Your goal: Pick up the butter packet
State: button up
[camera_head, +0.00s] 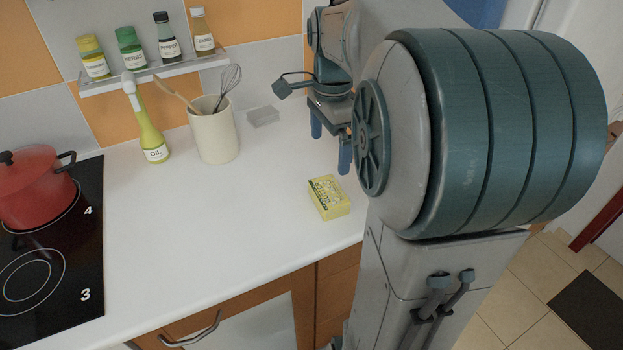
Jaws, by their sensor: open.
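A yellow butter packet (329,197) with printed lettering lies on the white counter (210,255), close to its front right edge and beside my arm. My gripper (331,150) is behind and above the packet, pointing down over the counter. Its two blue-tipped fingers are apart with nothing visible between them. The gripper and the packet do not touch. My large arm joint in the foreground hides part of the gripper's wrist and the counter to the right.
A cream utensil pot (214,137) with a whisk and a spoon and an oil bottle (150,130) stand near the wall. A spice shelf (150,76) hangs above. A red pot (38,188) sits on the black stove (50,270) at left. The counter's middle is clear.

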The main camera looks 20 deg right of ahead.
aim_at(329, 191)
jog(key=f, duration=1.3)
jog(key=shift+w+d+f+b, duration=0.2)
jog(key=shift+d+f+b, duration=0.05)
jog(key=shift+f+b, duration=0.15)
jog(key=c, duration=0.8)
jog(key=shift+c, duration=0.3)
jog(key=shift+r, duration=0.15)
